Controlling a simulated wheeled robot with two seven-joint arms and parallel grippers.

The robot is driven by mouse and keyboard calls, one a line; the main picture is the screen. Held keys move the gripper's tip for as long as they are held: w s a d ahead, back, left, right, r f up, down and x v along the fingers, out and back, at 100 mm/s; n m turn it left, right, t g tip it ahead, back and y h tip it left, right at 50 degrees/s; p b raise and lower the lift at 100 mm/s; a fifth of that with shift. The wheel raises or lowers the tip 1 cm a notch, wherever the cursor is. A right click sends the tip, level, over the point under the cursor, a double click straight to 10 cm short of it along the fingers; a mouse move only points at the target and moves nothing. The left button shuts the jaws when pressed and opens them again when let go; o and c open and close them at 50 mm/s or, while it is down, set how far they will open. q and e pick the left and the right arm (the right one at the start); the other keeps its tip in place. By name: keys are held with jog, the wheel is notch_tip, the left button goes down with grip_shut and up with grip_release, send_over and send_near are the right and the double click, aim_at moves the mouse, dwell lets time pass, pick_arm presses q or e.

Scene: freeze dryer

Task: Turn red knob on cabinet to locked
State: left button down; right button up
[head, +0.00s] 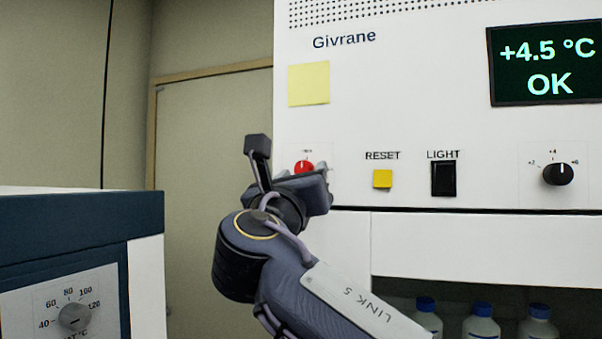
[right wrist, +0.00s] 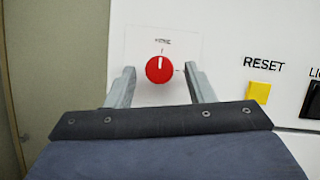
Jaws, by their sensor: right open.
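The red knob (head: 304,167) is on the white cabinet (head: 420,60), at the left end of its control panel. My right gripper partly covers it in the head view. In the right wrist view the red knob (right wrist: 159,69) shows whole, with its white pointer line upright. Small marks above and to its right are too blurred to read. My right gripper (right wrist: 158,80) is open, one finger on each side of the knob, with gaps to both; I cannot tell how far its tips are from the panel. My left gripper is not in view.
Right of the knob are a yellow RESET button (head: 383,179), a black LIGHT switch (head: 443,179) and a black dial (head: 558,173). A display (head: 545,63) reads +4.5 °C OK. Blue-capped bottles (head: 481,322) stand below. Another appliance (head: 80,240) with a grey dial is at the left.

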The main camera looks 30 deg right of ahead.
jog(key=shift+c, duration=0.2)
jog(key=c, duration=1)
jog(key=shift+o, duration=0.2)
jog(key=shift+f+m, duration=0.1)
jog(key=shift+m, duration=0.3)
jog(key=m+g+h, duration=0.1)
jog(key=m+g, duration=0.1)
jog(key=m, duration=0.3)
jog(key=m+g+h, duration=0.1)
jog(key=m+g, duration=0.1)
jog(key=m, duration=0.3)
jog(key=m+g+h, duration=0.1)
jog(key=m+g, duration=0.2)
jog(key=m, duration=0.2)
jog(key=shift+w+a+r+h, duration=0.3)
jog(key=shift+w+a, duration=0.1)
jog(key=m+g, duration=0.1)
jog(key=m, duration=0.2)
jog(key=m+g+y, duration=0.1)
jog(key=m+g, duration=0.1)
jog(key=m, duration=0.2)
jog(key=shift+w+a+r+m, duration=0.1)
jog(key=shift+w+r+m, duration=0.1)
jog(key=shift+m, duration=0.1)
jog(key=shift+s+y, duration=0.1)
jog(key=shift+y, duration=0.2)
